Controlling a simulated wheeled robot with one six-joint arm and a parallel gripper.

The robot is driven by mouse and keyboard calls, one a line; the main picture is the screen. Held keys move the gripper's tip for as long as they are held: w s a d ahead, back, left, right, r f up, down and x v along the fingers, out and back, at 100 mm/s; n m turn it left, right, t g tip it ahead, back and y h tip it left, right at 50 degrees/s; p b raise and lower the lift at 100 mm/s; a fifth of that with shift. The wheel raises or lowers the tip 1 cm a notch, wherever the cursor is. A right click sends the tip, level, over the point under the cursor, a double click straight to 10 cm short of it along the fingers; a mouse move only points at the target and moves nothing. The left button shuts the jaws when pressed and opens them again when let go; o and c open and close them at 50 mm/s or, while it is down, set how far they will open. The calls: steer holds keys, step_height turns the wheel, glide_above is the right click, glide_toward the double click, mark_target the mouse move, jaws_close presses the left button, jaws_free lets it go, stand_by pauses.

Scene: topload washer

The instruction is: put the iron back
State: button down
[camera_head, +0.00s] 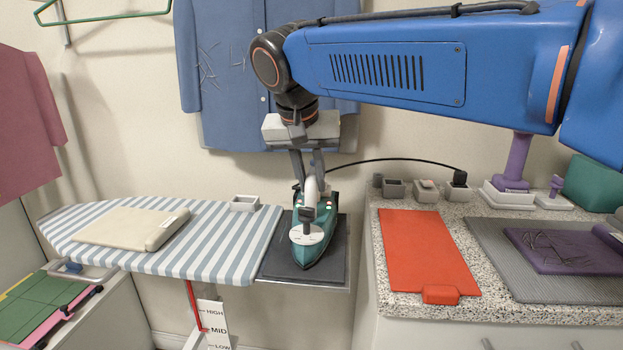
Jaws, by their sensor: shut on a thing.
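A teal iron (321,247) with a pale handle and a round white part on top is at the dark grey rest pad (277,262) at the right end of the ironing board. Its pointed tip faces the front. My gripper (310,192) comes down from above and is shut on the iron's handle. I cannot tell whether the iron's sole touches the pad or hangs just above it. The iron covers much of the pad. A black cord (395,160) arcs from the iron to a dark plug (459,179) on the counter.
A speckled counter (388,295) on the right holds a red mat (425,250), small grey boxes and purple things. A blue shirt (225,90) hangs behind.

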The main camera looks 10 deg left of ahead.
steer(key=c, duration=1.6)
jaws_free()
steer(key=shift+f, duration=0.1)
steer(key=v, duration=1.2)
steer(key=shift+s, duration=0.1)
